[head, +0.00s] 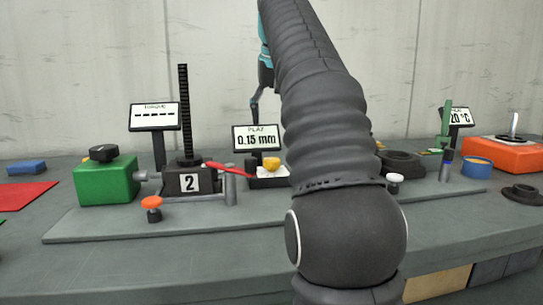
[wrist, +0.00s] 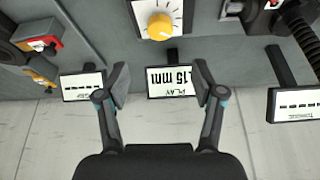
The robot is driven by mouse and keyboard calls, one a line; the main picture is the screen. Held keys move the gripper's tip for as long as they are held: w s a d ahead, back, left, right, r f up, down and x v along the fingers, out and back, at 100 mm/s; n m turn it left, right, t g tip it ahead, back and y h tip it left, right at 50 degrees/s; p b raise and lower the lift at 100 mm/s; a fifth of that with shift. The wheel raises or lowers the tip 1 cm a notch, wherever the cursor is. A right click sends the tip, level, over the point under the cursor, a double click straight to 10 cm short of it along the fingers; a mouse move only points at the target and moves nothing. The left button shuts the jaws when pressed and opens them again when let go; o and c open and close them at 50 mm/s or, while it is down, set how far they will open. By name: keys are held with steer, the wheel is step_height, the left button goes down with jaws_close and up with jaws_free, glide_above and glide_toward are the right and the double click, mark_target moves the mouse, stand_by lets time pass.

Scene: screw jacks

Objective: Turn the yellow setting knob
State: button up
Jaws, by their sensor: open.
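The yellow setting knob (head: 271,163) sits on a small white-faced box right of the jack marked 2 in the head view, partly beside my arm. In the wrist view the yellow knob (wrist: 160,27) is at the top middle, on a white dial plate (wrist: 141,12) with tick marks. My gripper (wrist: 161,78) is open and empty, its two fingers apart below the knob in the picture, on either side of the PLAY display (wrist: 172,82). In the head view my gripper (head: 256,108) shows only in part, above the display, which reads 0.15 mm; my arm hides the rest.
The jack (head: 187,183) with its tall black screw and red lever stands left of the knob. A green box (head: 106,181) and a blank torque display (head: 154,117) are further left. An orange box (head: 505,154) and a blue tin (head: 477,169) stand right. A grey wall is behind.

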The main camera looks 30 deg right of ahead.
mark_target(272, 159)
steer(key=x, duration=1.1)
steer(key=shift+f, duration=0.25)
steer(key=c, duration=1.1)
